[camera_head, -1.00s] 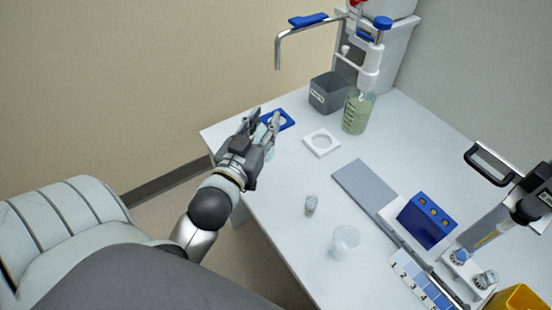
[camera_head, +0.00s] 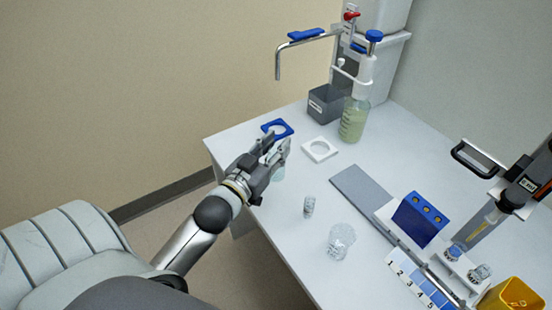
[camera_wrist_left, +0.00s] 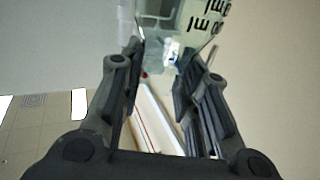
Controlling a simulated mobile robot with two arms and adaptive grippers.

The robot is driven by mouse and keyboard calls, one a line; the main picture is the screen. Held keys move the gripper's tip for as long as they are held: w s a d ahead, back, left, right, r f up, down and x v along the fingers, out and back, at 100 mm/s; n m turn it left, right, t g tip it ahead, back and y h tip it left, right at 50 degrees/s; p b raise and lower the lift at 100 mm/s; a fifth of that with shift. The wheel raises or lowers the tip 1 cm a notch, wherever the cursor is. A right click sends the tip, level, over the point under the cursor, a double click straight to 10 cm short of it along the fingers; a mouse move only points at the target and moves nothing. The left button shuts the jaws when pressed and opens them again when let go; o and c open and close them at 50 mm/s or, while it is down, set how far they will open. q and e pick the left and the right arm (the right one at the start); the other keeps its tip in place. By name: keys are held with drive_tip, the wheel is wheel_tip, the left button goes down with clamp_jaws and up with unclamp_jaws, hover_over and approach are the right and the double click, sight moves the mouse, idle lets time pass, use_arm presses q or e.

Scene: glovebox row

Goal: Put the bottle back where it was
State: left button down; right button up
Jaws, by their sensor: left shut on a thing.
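My left gripper (camera_head: 274,150) is over the bench near its front left edge, shut on a clear bottle. In the left wrist view the bottle (camera_wrist_left: 182,22) shows at the top between the fingers (camera_wrist_left: 165,65), with black markings on its side. In the head view the hand hides most of it; a pale part (camera_head: 279,173) shows beside the fingers. A blue square holder with a round opening (camera_head: 289,129) lies behind the gripper. A white square holder with a round opening (camera_head: 329,155) lies to its right. Both look empty. My right gripper is out of view.
A dispenser bottle with greenish liquid (camera_head: 353,122) and a grey bin (camera_head: 322,108) stand at the back. A small vial (camera_head: 309,206) and a clear beaker (camera_head: 341,240) stand nearer. A grey slab (camera_head: 358,185), blue rack (camera_head: 420,220) and yellow container (camera_head: 513,296) are to the right.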

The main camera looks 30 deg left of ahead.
use_arm(q)
drive_tip(key=w+a+f, duration=0.2)
drive_tip(key=w+f, duration=0.1)
drive_tip(key=f, duration=0.5)
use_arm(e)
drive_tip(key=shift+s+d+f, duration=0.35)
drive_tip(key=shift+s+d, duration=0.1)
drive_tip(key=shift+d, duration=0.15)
use_arm(q)
drive_tip(key=shift+w, duration=0.1)
drive_tip(key=shift+f+b, duration=0.1)
drive_tip(key=shift+b, duration=0.2)
drive_tip(key=c, duration=1.1)
unclamp_jaws()
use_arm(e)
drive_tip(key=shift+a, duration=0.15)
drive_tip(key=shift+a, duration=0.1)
